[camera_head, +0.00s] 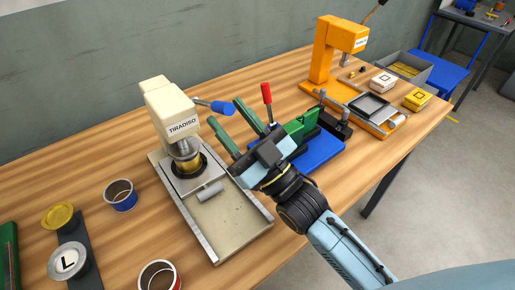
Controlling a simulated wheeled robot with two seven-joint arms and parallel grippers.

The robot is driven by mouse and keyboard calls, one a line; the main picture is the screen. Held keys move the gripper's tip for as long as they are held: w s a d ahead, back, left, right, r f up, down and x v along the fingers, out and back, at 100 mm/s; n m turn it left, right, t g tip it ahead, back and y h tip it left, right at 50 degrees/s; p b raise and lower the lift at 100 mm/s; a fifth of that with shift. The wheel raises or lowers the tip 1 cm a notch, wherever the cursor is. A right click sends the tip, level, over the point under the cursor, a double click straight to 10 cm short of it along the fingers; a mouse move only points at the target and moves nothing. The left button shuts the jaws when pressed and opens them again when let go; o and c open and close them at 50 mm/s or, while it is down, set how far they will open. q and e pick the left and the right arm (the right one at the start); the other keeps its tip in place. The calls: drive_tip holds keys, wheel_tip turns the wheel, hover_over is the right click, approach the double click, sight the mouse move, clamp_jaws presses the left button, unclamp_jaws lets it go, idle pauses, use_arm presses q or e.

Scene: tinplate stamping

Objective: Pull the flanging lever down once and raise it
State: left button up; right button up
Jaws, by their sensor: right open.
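The cream press (172,115) marked TIRADISO stands on the wooden bench at centre left. Its lever has a blue handle (216,106) that sticks out to the right from the head, raised and roughly level. A gold-coloured tin (187,164) sits under the press head. My right gripper (226,111) comes in from the lower right. Its two green-tipped fingers are apart and point up-left, with the blue handle's end between or just behind the tips in the picture. I cannot tell whether they touch. My left gripper is out of view.
A blue-based fixture (318,153) with a red-knobbed lever (267,95) stands behind my gripper. An orange press (326,50) stands farther right. A blue tin (121,194), a red-rimmed tin (159,276) and lids (58,216) lie at left. The bench's front edge is at lower right.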

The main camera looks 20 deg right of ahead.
drive_tip(key=v, duration=0.8)
drive_tip(key=shift+s+d+f+b, duration=0.15)
drive_tip(key=shift+s+f+b, duration=0.1)
drive_tip(key=shift+b, duration=0.1)
drive_tip(key=shift+c, duration=0.2)
